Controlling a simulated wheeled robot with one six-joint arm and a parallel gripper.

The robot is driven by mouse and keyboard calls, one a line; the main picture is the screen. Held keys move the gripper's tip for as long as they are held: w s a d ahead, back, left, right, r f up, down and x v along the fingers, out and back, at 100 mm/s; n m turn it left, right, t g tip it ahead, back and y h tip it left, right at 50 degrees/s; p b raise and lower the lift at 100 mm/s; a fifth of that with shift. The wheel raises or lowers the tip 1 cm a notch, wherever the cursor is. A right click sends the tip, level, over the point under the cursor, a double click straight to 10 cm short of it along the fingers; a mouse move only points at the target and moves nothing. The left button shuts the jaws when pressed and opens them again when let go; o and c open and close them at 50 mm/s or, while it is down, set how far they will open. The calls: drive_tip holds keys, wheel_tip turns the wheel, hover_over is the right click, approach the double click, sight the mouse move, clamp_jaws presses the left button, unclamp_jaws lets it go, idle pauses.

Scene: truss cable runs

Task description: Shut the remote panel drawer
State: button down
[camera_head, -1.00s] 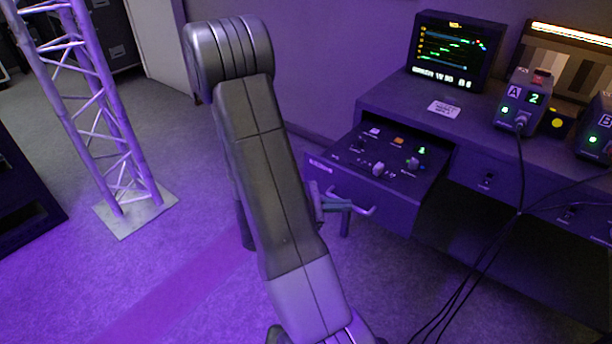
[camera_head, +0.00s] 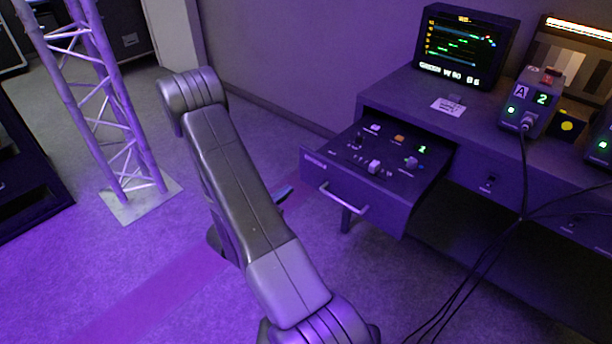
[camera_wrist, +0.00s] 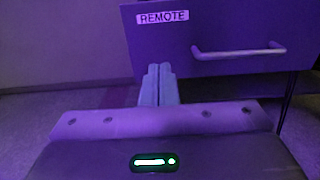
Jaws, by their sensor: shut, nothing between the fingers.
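The remote panel drawer (camera_head: 360,186) stands pulled out of the desk in the head view, with knobs, switches and a green-lit digit on its top panel. Its front (camera_wrist: 225,30) shows in the wrist view, with a "REMOTE" label at upper left and a bar handle (camera_wrist: 238,51) at right. My gripper (camera_wrist: 158,70) is shut and empty. In the head view my gripper is mostly hidden behind my arm, with a fingertip part (camera_head: 283,194) showing left of the drawer.
The desk (camera_head: 400,97) carries a monitor (camera_head: 464,47) and box A (camera_head: 531,102), with black cables (camera_head: 488,250) hanging in front at right. A truss tower (camera_head: 108,110) stands at left on a flat base. Open carpet lies between the tower and drawer.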

sight(313, 170)
drive_tip(key=x, duration=0.9)
drive_tip(key=shift+w+d, duration=0.15)
drive_tip(key=shift+w, duration=0.1)
